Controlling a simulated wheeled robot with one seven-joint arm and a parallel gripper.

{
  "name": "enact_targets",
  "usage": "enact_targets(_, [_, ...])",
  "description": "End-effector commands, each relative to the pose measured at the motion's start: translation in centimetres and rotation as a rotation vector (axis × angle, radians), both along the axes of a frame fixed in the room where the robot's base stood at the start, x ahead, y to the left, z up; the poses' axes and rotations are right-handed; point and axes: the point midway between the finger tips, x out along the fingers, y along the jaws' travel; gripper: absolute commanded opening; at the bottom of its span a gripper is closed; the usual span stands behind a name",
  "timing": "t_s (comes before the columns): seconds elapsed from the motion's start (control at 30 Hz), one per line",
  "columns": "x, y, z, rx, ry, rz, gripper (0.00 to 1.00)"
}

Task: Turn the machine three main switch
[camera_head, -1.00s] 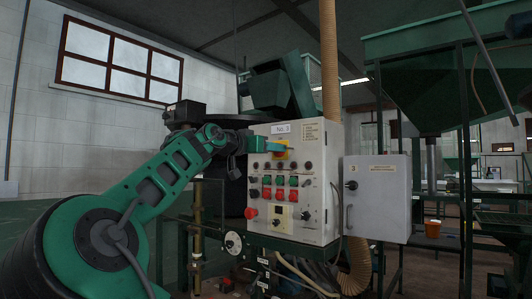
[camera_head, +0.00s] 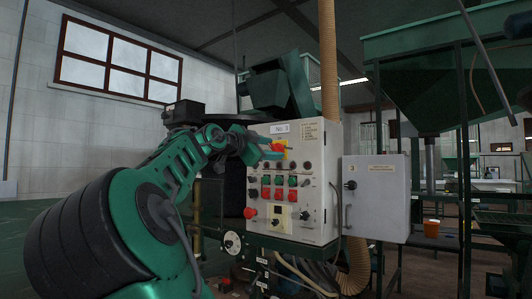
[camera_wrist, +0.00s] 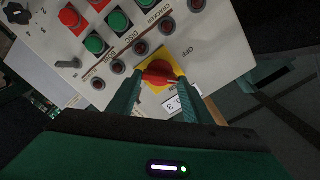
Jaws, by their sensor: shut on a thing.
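The machine three control panel (camera_head: 318,190) carries a "No. 3" label at its top. Its main switch is a red knob (camera_wrist: 159,72) on a yellow square plate (camera_wrist: 178,72), just below that label. It also shows as a red and yellow patch in the head view (camera_head: 286,147). My gripper (camera_wrist: 160,78) is shut on the red knob, one green finger at each side of it. In the head view my gripper (camera_head: 272,149) reaches the panel from the left and hides part of the plate. An "OFF" marking stands beside the plate in the wrist view.
Rows of small buttons and green and red push buttons (camera_head: 279,181) lie below the switch. A red emergency knob (camera_head: 250,212) sticks out at lower left. A grey box (camera_head: 378,200) marked 3 stands to the right. A tan hose (camera_head: 330,60) rises behind the panel.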

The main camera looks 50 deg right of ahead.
Motion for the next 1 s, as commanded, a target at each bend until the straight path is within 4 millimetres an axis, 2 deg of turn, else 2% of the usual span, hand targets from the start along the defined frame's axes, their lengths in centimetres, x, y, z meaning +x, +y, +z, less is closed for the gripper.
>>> enact_targets(0.6, [0.30, 0.19, -0.34, 0.046, -0.548, 0.009, 0.23])
enact_targets(1.0, [0.28, 0.20, -0.53, 0.064, -0.744, 0.006, 0.23])
